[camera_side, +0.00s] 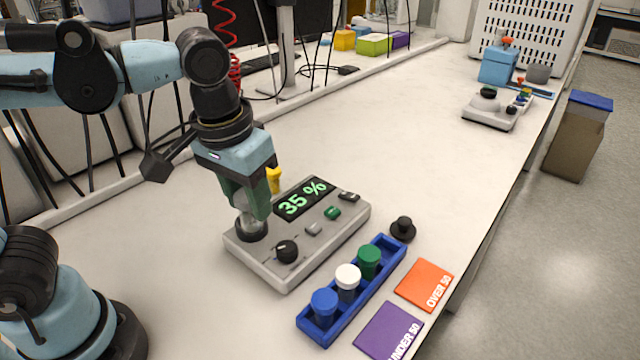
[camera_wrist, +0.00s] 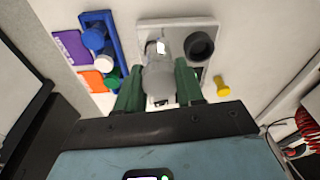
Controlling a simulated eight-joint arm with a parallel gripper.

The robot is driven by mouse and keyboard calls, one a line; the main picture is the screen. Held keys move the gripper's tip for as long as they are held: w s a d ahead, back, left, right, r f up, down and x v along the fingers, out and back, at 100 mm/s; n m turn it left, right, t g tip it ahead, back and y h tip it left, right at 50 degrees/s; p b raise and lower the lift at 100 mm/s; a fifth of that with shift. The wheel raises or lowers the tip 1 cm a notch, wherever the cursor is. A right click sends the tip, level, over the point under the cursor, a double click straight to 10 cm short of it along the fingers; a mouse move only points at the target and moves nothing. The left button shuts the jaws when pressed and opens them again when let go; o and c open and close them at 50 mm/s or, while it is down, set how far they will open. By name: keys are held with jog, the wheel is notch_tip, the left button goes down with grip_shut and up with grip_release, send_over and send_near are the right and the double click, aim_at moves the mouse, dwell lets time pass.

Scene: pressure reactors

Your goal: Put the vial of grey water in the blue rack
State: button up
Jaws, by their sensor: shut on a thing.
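My gripper (camera_side: 257,205) is shut on a clear vial (camera_wrist: 158,75) of greyish content, held upright between its green fingers in the wrist view. In the side view the vial's lower end (camera_side: 246,222) shows just in front of the black ring socket (camera_side: 251,234) on the meter (camera_side: 262,270). In the wrist view the socket (camera_wrist: 199,46) looks open and empty, beside the vial. The meter's display (camera_side: 304,198) reads 35 %. The blue rack (camera_side: 380,268) holds vials with blue (camera_side: 325,305), white (camera_side: 347,277) and green (camera_side: 369,260) caps.
A purple UNDER 50 card (camera_side: 388,332) and an orange OVER 50 card (camera_side: 424,284) lie beside the rack. A black knobbed piece (camera_side: 403,229) stands by the rack's far end. A yellow item (camera_side: 273,180) is behind my gripper.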

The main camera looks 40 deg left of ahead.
jog(key=shift+s+d+r, duration=0.45)
jog(key=shift+d+r, duration=0.05)
jog(key=shift+d, duration=0.2)
jog(key=w+d, duration=0.6)
jog(key=w, duration=0.5)
jog(key=shift+m, duration=0.7)
jog(key=shift+w+d+f, duration=0.85)
jog(key=shift+w+f, duration=0.6)
jog(key=shift+f, duration=0.4)
jog(key=shift+w+d+f, duration=0.85)
jog(key=shift+w+f, duration=0.6)
jog(key=shift+f, duration=0.45)
jog(key=shift+w+d+f, duration=0.85)
jog(key=shift+w+f, duration=0.6)
jog(key=shift+f, duration=0.4)
jog(key=shift+f, duration=0.15)
jog(key=shift+f, duration=1.3)
jog(key=shift+f, duration=0.3)
jog(key=o, duration=1.2)
